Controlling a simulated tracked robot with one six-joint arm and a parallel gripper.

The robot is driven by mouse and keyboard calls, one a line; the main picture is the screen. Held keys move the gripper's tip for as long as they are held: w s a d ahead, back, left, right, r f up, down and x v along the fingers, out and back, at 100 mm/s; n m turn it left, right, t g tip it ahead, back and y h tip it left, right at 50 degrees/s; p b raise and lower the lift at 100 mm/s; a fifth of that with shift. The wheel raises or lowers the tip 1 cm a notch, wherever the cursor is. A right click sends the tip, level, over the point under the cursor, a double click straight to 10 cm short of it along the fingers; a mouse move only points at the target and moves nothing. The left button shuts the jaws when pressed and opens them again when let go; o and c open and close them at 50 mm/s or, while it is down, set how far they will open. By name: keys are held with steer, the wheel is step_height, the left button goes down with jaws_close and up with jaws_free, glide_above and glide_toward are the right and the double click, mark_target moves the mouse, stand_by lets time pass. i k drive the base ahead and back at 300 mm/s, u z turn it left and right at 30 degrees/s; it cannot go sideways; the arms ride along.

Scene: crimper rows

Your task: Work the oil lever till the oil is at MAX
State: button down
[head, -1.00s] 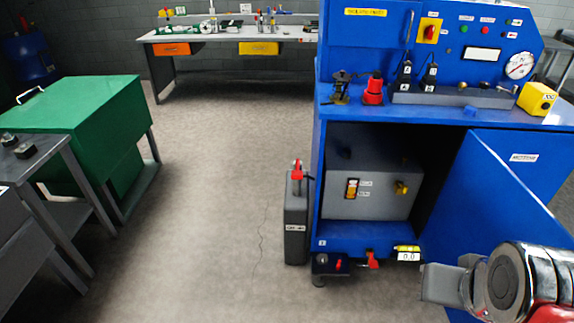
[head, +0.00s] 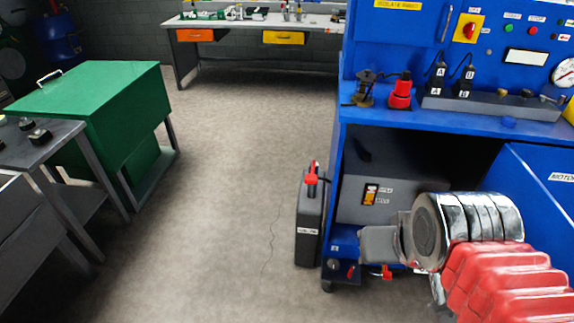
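A grey tank (head: 352,207) sits in the open bay of the blue machine. An orange sight gauge (head: 371,194) with two small labels is on its front; the labels and oil level are too small to read. A dark can (head: 309,225) with a red-handled top (head: 312,176) stands on the floor left of the bay. Small red handles (head: 386,272) show low at the bay's front edge. I cannot tell which part is the oil lever. My gripper (head: 378,244) is before the bay's lower front, hiding part of the tank. Its fingers are not clear and nothing shows in it.
The blue machine's door (head: 540,185) stands open on the right. A panel with a red switch (head: 469,30) and a gauge (head: 565,72) is above. A green cabinet (head: 95,95) and grey table (head: 40,145) are on the left. The floor between is clear.

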mark_target(311, 178)
steer(key=u, duration=0.4)
steer(key=i, duration=0.5)
steer(key=u, duration=0.7)
steer(key=i, duration=0.7)
steer(key=u, duration=0.3)
